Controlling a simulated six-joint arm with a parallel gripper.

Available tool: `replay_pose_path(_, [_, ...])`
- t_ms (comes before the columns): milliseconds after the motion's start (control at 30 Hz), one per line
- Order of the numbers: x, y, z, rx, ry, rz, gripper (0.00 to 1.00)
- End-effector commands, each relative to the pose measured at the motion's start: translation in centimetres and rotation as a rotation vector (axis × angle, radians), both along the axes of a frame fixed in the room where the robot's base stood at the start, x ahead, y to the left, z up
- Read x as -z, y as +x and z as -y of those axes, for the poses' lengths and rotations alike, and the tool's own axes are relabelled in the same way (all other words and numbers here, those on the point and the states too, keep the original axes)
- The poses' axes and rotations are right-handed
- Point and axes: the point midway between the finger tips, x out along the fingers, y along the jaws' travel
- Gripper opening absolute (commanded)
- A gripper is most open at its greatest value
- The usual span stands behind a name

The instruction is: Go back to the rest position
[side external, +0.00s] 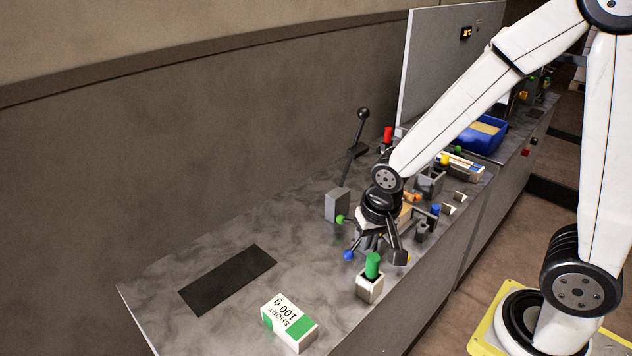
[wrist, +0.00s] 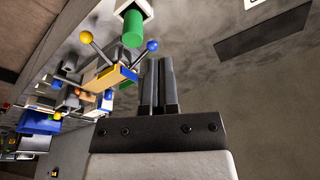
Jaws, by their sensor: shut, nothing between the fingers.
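My gripper (wrist: 158,88) is shut and empty in the wrist view, its two dark fingers side by side. In the side view my gripper (side external: 375,243) hangs low over the worktop (side external: 240,285), partly hidden by my wrist. A small stand with coloured ball knobs is close to it, with a blue ball (side external: 348,255) and a green ball (side external: 340,219) showing. I cannot tell whether the gripper touches the stand.
A white and green "SHORT 100 g" box (side external: 289,322) and a black mat (side external: 228,279) lie nearer the camera. A lever (side external: 357,150) stands behind. A blue bin (side external: 482,136) is further back. The worktop's left part is mostly clear.

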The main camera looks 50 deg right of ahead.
Motion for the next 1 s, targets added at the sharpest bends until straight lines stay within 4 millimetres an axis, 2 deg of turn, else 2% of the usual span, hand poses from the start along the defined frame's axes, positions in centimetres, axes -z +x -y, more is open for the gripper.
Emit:
replay_pose_path(400, [-1.2, -2.6, 1.1, -0.377, -0.045, 0.028, 0.00])
replay_pose_path(733, [-1.5, -3.2, 1.3, -0.480, -0.062, 0.037, 0.00])
replay_pose_path(767, [-1.5, -3.2, 1.3, -0.480, -0.062, 0.037, 0.06])
replay_pose_path(933, [-1.7, -3.1, 1.3, -0.480, -0.062, 0.038, 0.60])
replay_pose_path(967, [-1.8, -3.1, 1.3, -0.479, -0.062, 0.039, 0.69])
replay_pose_path(1000, [-2.0, -3.1, 1.3, -0.479, -0.062, 0.040, 0.69])
